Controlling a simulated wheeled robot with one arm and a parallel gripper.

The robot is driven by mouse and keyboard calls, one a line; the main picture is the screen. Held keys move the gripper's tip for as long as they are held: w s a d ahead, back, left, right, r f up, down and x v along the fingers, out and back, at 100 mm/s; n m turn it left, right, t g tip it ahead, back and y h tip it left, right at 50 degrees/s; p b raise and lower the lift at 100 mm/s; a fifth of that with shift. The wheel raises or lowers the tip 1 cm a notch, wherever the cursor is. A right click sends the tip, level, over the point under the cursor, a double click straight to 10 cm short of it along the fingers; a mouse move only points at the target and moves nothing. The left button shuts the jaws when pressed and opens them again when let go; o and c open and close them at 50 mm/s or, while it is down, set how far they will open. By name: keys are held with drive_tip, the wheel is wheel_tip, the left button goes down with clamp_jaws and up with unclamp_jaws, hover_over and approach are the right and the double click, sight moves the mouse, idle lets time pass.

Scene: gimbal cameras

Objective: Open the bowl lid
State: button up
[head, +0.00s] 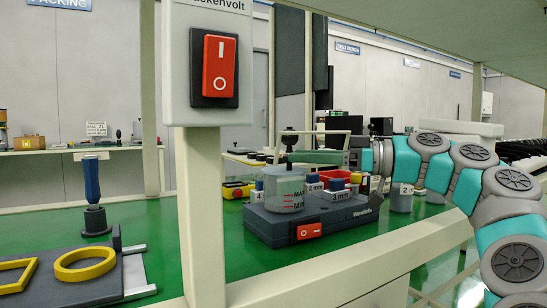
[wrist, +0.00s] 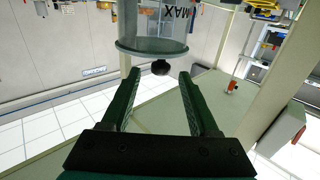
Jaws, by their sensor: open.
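The bowl (head: 284,192) is a clear round vessel with red MAX and MIN marks, standing on a dark grey machine base. Its lid (head: 284,169) sits on top and carries a black knob (head: 290,137). In the wrist view the scene is upside down: the bowl (wrist: 152,14), the lid's rim (wrist: 150,48) and the round black knob (wrist: 161,68). My gripper (wrist: 160,73) is open, with the knob appearing between its dark green fingertips; I cannot tell whether it is fully between them. In the head view the gripper (head: 300,157) reaches in from the right at lid height, partly hidden.
A post with a large red switch (head: 220,66) stands in front. At left are a blue-handled tool (head: 93,190) and yellow ring (head: 85,264).

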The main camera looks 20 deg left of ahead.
sight(274, 169)
drive_tip(key=a, duration=0.6)
drive_tip(key=shift+s+a, duration=0.25)
drive_tip(key=shift+s, duration=0.05)
drive_tip(key=shift+c, duration=0.3)
clamp_jaws()
idle(0.7)
